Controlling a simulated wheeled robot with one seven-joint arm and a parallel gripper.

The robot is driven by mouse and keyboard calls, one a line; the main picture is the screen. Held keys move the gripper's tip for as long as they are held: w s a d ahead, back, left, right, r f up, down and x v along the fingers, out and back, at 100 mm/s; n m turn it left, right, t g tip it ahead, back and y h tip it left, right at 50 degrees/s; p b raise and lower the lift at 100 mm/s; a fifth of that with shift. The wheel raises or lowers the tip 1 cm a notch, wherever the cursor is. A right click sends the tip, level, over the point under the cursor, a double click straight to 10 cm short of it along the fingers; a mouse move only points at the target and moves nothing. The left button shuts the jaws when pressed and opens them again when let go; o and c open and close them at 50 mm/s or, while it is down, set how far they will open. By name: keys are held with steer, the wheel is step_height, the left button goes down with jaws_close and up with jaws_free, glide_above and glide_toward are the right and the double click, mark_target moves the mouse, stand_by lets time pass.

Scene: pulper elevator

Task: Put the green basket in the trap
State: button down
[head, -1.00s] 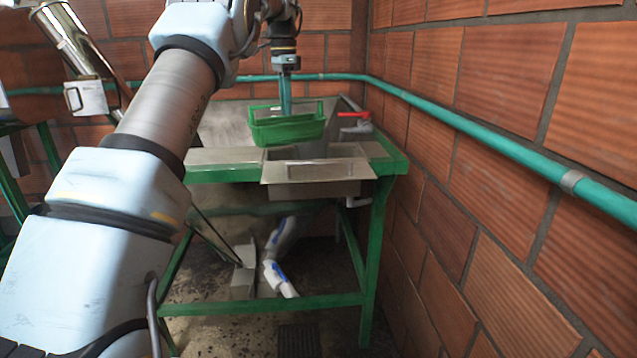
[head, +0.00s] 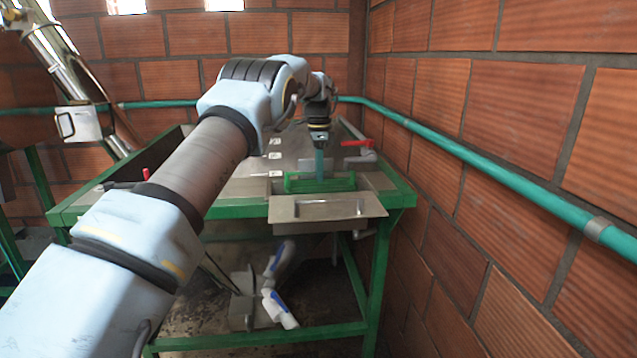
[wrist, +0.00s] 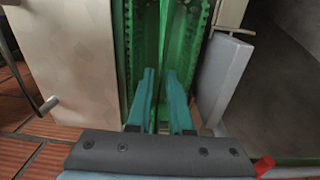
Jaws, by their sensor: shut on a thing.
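The green basket (head: 297,184) is at the right end of the metal-topped green table, low behind the handled front plate of the metal trap (head: 350,208). Its upper part shows above the plate and its lower part is hidden. Whether it touches the trap's bottom cannot be told. My gripper (head: 320,176) points down into the basket from above. In the wrist view my gripper's teal fingers (wrist: 160,75) are shut on a thin green middle part of the basket (wrist: 128,45). Beside the basket, a pale plate (wrist: 72,65) and a grey block (wrist: 218,80) show.
A red-handled valve (head: 357,143) stands right behind the trap. A teal pipe (head: 480,155) runs along the brick wall close on the right. The metal table top (head: 250,170) left of the trap is open. White pipes (head: 278,308) lie below the table.

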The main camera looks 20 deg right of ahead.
mark_target(317, 185)
step_height(317, 185, down, 2)
steer(key=shift+f+p, duration=0.2)
steer(key=shift+p, duration=0.25)
steer(key=shift+w+a+f, duration=0.1)
steer(key=shift+w+f, duration=0.05)
steer(key=shift+f, duration=0.15)
steer(key=shift+w, duration=0.15)
steer(key=shift+a+f, duration=0.1)
steer(key=shift+f, duration=0.2)
steer(key=shift+f, duration=0.3)
steer(key=c, duration=0.8)
jaws_free()
